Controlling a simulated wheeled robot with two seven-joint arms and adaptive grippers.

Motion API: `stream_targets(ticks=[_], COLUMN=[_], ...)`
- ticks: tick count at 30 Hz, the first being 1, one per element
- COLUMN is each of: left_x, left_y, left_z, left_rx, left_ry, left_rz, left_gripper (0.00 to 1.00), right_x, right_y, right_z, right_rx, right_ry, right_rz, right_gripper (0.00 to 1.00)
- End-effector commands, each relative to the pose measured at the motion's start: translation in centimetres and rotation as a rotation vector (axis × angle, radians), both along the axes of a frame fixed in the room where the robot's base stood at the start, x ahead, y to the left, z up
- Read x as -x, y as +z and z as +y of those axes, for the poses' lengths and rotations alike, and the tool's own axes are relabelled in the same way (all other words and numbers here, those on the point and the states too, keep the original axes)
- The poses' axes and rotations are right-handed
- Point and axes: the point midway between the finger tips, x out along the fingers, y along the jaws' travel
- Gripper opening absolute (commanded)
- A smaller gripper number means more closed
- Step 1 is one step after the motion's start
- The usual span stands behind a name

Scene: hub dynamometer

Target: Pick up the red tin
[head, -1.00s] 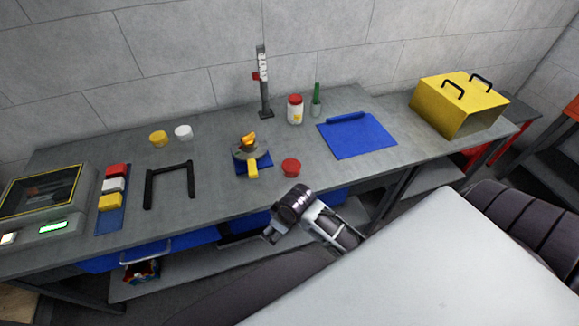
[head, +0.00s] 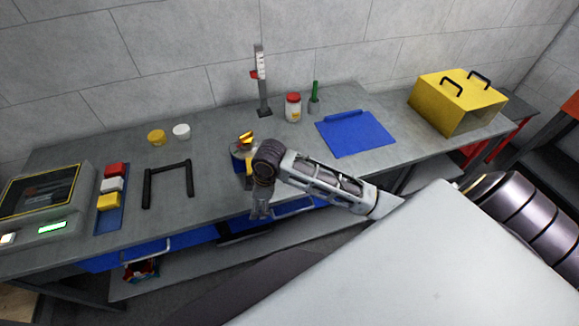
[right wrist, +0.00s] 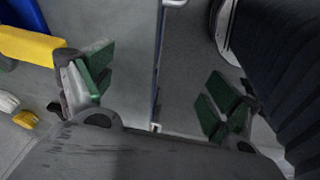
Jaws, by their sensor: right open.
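The red tin, a small round red can, is hidden now; my right arm covers the spot on the bench where it stood in the earlier head view. It does not show in the right wrist view. My right gripper (head: 260,205) points downward at the bench's front edge, left of that spot. In the right wrist view its green-padded fingers (right wrist: 158,88) are spread apart with nothing between them. My left gripper is not in view.
A device with a yellow lever (head: 246,138) stands just behind my right gripper.

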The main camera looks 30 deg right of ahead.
Motion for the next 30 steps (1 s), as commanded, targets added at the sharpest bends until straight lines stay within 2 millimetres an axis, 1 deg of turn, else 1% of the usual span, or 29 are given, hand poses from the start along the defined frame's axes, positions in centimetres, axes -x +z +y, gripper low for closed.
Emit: stream_targets(ticks=[1, 3, 11, 17, 23, 30], left_x=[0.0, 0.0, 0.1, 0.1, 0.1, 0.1], left_y=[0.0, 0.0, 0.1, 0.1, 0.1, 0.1], left_z=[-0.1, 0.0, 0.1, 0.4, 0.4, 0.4], left_rx=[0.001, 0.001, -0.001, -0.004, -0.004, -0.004], left_ry=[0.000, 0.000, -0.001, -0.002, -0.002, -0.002], left_rz=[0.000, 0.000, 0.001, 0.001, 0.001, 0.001], left_gripper=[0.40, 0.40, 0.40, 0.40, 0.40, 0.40], right_x=[-0.6, -1.1, -2.8, -4.2, -5.7, -7.4], right_y=[0.3, 0.6, 1.6, 2.5, 3.8, 6.0], right_z=[-0.5, -1.0, -3.4, -5.7, -8.5, -12.5], right_rx=[0.016, 0.032, 0.086, 0.123, 0.157, 0.192], right_ry=[0.024, 0.057, 0.158, 0.213, 0.258, 0.296], right_rz=[-0.001, 0.005, 0.032, 0.052, 0.077, 0.108], right_gripper=[0.89, 0.89, 0.89, 0.89, 0.89, 0.89])
